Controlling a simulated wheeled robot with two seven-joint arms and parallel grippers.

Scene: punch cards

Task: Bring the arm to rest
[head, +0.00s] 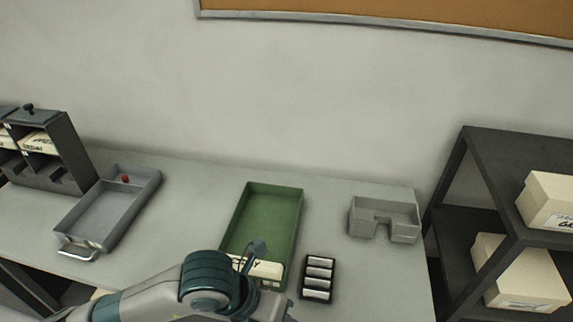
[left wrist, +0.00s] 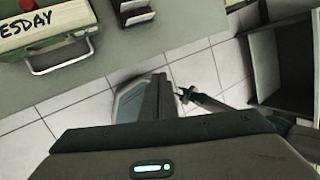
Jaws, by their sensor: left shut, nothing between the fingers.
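My left arm enters the head view at the bottom, and its wrist covers the near edge of the green tray (head: 268,208). The left gripper (left wrist: 160,82) shows in the wrist view, shut and empty, over the tiled floor beyond the table edge. A cream card block (head: 268,269) lies in the near end of the green tray, partly hidden by my arm. In the wrist view, the block (left wrist: 35,28) reads "ESDAY" and sits by the tray's handle (left wrist: 62,62).
A grey tray (head: 97,217) with a red knob lies at the left beside a dark card rack (head: 68,150). A black holder (head: 318,278) and a grey notched box (head: 384,216) stand right of the green tray. A dark shelf (head: 500,150) with cream boxes stands at the right.

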